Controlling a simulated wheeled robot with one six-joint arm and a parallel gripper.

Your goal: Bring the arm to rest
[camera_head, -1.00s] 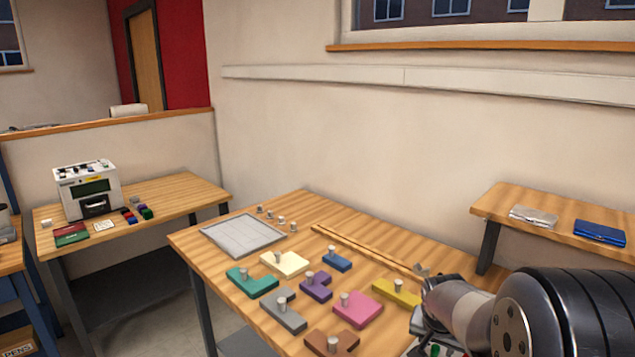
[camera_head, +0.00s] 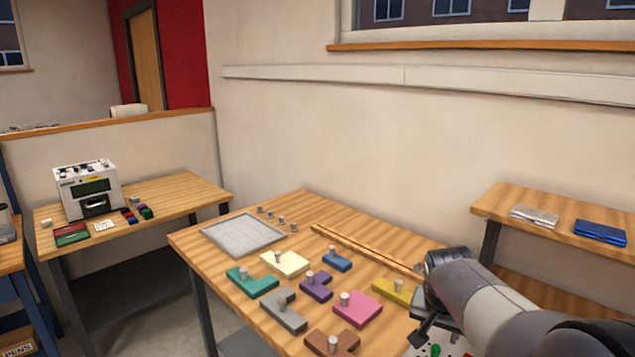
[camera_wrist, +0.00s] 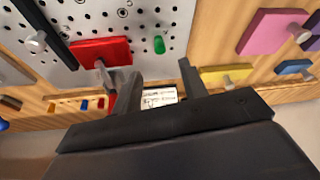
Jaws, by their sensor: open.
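My arm (camera_head: 480,300) reaches in from the lower right over the near right corner of the wooden table (camera_head: 215,262). In the wrist view my gripper (camera_wrist: 158,88) is open, its two fingers apart with nothing held between them. A small white card with dark print (camera_wrist: 160,97) shows beyond the gap. A red piece with a knob (camera_wrist: 100,52) lies left of the fingers on a white perforated board (camera_wrist: 125,20), and a yellow piece (camera_wrist: 226,73) lies to their right. In the head view the arm hides part of the board.
Knobbed pieces in several colours, such as the pink one (camera_head: 358,308), lie mid-table near a grey tray (camera_head: 243,234). A white machine (camera_head: 88,190) stands on the left table. A shelf at right holds a blue case (camera_head: 600,232). Bare wood shows between tray and pieces.

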